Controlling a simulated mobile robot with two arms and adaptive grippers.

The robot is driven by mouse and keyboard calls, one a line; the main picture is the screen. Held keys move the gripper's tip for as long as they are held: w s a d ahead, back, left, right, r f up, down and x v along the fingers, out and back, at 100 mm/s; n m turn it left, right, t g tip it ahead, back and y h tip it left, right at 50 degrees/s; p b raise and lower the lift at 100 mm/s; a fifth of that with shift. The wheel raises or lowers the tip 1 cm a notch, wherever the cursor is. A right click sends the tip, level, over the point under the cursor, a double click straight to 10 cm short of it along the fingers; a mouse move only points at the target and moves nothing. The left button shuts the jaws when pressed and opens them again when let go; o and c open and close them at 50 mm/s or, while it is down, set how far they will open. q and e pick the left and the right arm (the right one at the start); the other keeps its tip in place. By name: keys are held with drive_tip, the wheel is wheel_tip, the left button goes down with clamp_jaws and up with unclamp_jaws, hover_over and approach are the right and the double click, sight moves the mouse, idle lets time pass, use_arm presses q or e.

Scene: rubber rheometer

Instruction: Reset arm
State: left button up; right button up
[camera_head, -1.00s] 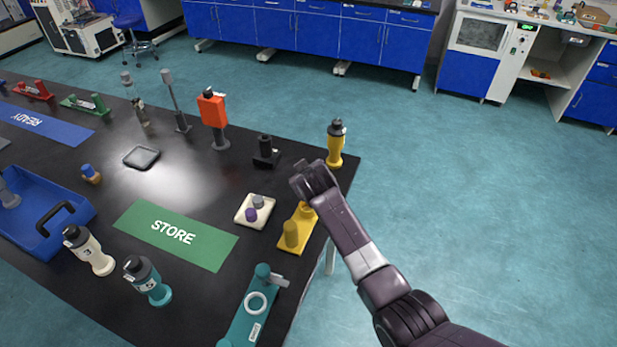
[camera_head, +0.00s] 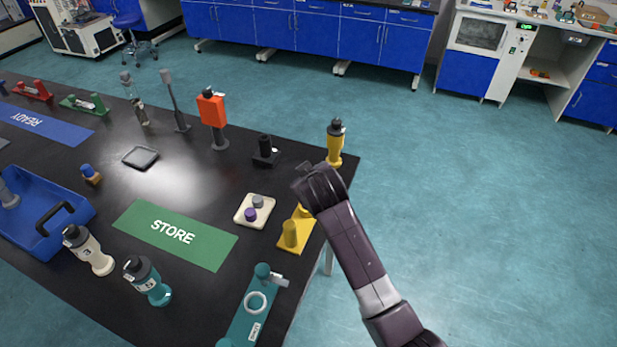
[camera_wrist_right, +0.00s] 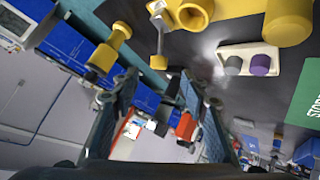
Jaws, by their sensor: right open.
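My right arm comes in from the lower right, and its gripper (camera_head: 318,182) is over the right edge of the black table, near a yellow stand (camera_head: 292,236) and a yellow-bodied device with a dark top (camera_head: 335,145). In the right wrist view the two fingers of this gripper (camera_wrist_right: 160,90) are apart with nothing held between them. In the head view the fingertips are hard to make out. My left gripper is not in view.
A white block with two knobs (camera_head: 254,210), a teal fixture (camera_head: 250,312) and a black stand (camera_head: 265,152) are nearby. An orange device (camera_head: 213,115) stands farther back. A green STORE mat (camera_head: 200,245) lies to the left. The floor to the right is clear.

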idle(0.3)
drive_tip(key=s+d+f+m+g, duration=0.2)
drive_tip(key=s+d+f, duration=0.35)
drive_tip(key=s, duration=0.35)
drive_tip(key=s+d+f+m+g, duration=0.1)
drive_tip(key=s+d+f, duration=0.45)
drive_tip(key=s, duration=0.45)
drive_tip(key=s+d+m+g, duration=0.1)
drive_tip(key=s+d, duration=0.2)
drive_tip(key=s, duration=0.4)
drive_tip(key=s+d+g+h, duration=0.1)
drive_tip(key=s+d, duration=0.2)
drive_tip(key=s, duration=0.3)
drive_tip(key=s+d+m+g, duration=0.1)
drive_tip(key=s+d, duration=0.2)
drive_tip(key=s, duration=0.4)
wheel_tip(320, 180, down, 26)
drive_tip(key=s+r+g, duration=0.1)
drive_tip(key=s+g, duration=0.1)
drive_tip(key=s+d+f+g, duration=0.1)
drive_tip(key=s+d+f, duration=0.1)
drive_tip(key=s+f, duration=1.5)
drive_tip(key=shift+d+f+b, duration=0.25)
drive_tip(key=shift+f+b, duration=0.2)
drive_tip(key=shift+f, duration=0.1)
drive_tip(key=shift+s, duration=0.1)
